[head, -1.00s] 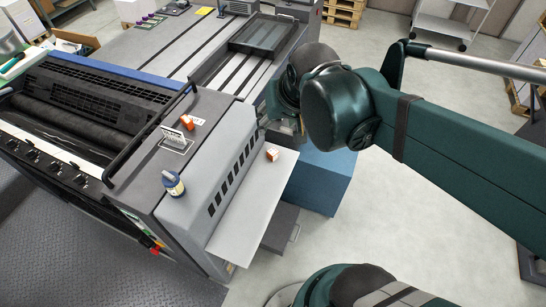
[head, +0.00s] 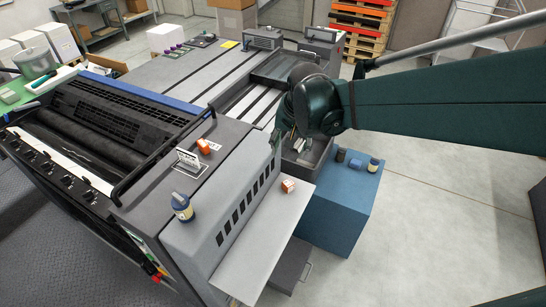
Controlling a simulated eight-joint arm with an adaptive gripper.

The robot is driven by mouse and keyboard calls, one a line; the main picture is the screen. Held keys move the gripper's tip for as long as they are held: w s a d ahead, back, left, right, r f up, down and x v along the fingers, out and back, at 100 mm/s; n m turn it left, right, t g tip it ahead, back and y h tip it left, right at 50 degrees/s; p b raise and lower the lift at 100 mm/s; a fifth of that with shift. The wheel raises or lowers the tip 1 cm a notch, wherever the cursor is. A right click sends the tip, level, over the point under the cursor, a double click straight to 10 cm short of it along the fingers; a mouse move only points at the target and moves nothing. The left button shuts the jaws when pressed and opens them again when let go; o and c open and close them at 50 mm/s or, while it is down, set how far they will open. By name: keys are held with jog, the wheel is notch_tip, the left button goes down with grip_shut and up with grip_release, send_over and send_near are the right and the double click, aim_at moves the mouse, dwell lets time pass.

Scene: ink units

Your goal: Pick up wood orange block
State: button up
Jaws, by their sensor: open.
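A small orange block (head: 288,185) with a paler face lies on the light grey side shelf (head: 255,235) of the machine. A second small orange block (head: 204,146) sits on the dark machine top, beside a small white card stand (head: 190,160). I cannot tell from here which one is wood. My gripper (head: 284,140) is mostly hidden behind my dark green wrist, above and beyond the shelf's far end. It is apart from both blocks. The little that shows of it is open, with nothing seen in it.
A blue-labelled bottle (head: 182,207) stands at the machine's near edge. A black handrail (head: 150,160) rises left of the blocks. Floor is clear at right.

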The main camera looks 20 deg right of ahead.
jog(key=w+d+f+m+g+b, duration=0.1)
jog(key=w+f+m+b, duration=0.1)
jog(key=w+f, duration=0.35)
jog(key=w+d+f+m+g+b, duration=0.1)
jog(key=w+d+f+m+b, duration=0.1)
jog(key=f, duration=0.6)
jog(key=m+g+b, duration=0.1)
jog(key=m+b, duration=0.2)
jog(key=b, duration=0.1)
send_over(287, 183)
jog(key=f, duration=1.5)
jog(key=shift+s, duration=0.25)
jog(key=shift+w+f+g, duration=0.1)
jog(key=shift+f+g, duration=0.2)
jog(key=shift+f, duration=0.1)
jog(key=shift+f, duration=1.3)
jog(key=shift+f, duration=0.1)
jog(key=shift+f+b, duration=0.5)
jog(key=shift+f, duration=2)
jog(key=shift+c, duration=0.5)
jog(key=c, duration=0.9)
